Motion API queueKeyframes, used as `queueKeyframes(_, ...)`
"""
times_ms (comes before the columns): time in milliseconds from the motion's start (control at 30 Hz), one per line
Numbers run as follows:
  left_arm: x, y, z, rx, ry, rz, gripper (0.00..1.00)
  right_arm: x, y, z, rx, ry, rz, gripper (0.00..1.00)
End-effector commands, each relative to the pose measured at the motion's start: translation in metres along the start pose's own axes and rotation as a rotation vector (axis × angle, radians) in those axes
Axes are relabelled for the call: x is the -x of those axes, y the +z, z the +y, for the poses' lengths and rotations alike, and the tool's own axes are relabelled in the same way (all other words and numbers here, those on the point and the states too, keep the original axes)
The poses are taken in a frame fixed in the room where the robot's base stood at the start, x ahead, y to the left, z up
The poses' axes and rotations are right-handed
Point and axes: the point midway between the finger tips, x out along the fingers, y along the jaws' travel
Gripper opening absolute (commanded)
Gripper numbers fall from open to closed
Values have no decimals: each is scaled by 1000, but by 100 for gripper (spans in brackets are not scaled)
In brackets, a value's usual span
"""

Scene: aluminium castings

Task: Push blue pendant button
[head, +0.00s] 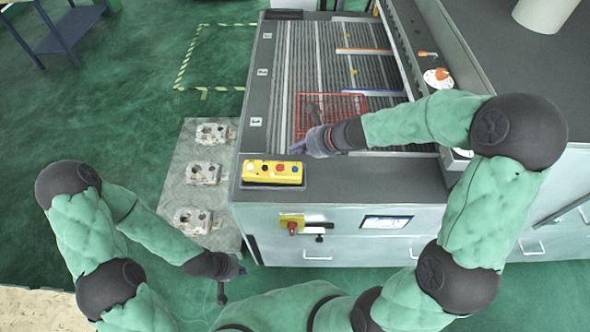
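The yellow pendant (272,181) lies on the front left corner of the grey machine top in the head view. It has a row of round buttons on its upper face. The blue button (295,169) is the one nearest its right end, with a red button to its left. My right gripper (296,149) is just beyond the pendant's right end, close to the blue button. Contact with the button does not show, and its finger opening is too small to tell. My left gripper (232,284) hangs low, left of the machine front, away from the pendant; its opening is unclear.
A red wire basket (345,104) lies on the slatted bed behind my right gripper. A pale pallet (176,170) with several castings stands left of the machine. A yellow box with a red knob (292,228) and a screen (386,222) are on the machine front.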

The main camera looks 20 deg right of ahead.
Motion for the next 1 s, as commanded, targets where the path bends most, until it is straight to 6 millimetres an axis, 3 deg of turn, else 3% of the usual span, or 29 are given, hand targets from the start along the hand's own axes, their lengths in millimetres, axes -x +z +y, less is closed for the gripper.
queueKeyframes(533,-60,-2,-21,0,0,0,0,-46,-47,0,0,1,1,0)
queueKeyframes(1000,-66,-2,-24,0,0,0,0,-51,-53,0,0,0,0,0)
